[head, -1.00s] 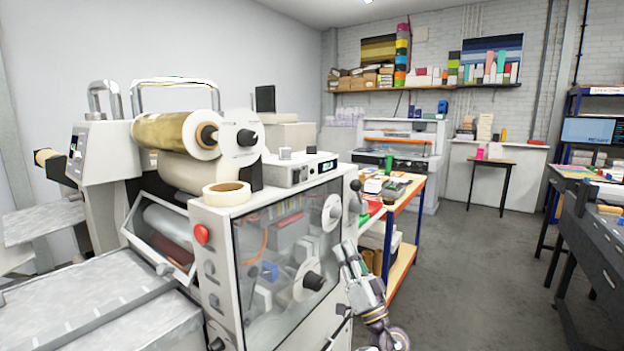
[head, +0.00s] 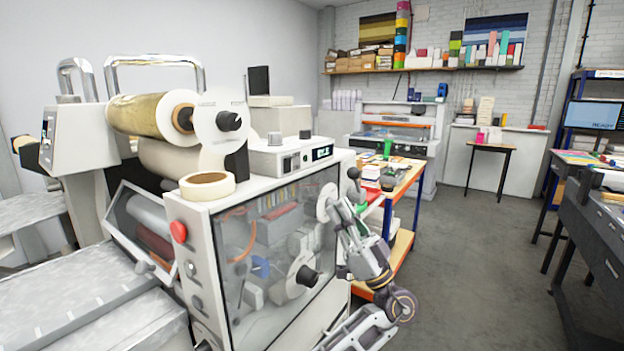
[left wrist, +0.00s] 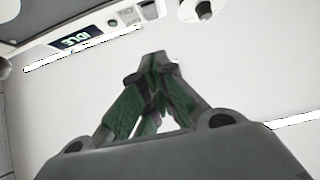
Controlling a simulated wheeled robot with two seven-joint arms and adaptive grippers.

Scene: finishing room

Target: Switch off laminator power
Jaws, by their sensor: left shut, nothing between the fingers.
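The laminator (head: 187,264) is a large white machine at the left and middle of the head view, with a clear side window and a gold roll (head: 148,115) on top. Its control box (head: 290,152) has a small lit display (head: 322,153), small switches (head: 291,163) and two knobs. A red button (head: 179,231) sits on the front corner. In the left wrist view the display (left wrist: 82,38) reads IDLE, upside down, with switches (left wrist: 127,15) beside it. My left gripper (head: 342,205) is shut and empty, beside the window's right end, below the control box; its fingertips (left wrist: 155,60) point towards the panel.
A tape roll (head: 207,185) lies on the laminator's top. An orange-edged worktable (head: 402,190) with papers stands behind my left gripper. A dark bench (head: 600,240) is at the right. The grey floor (head: 470,260) between them is clear.

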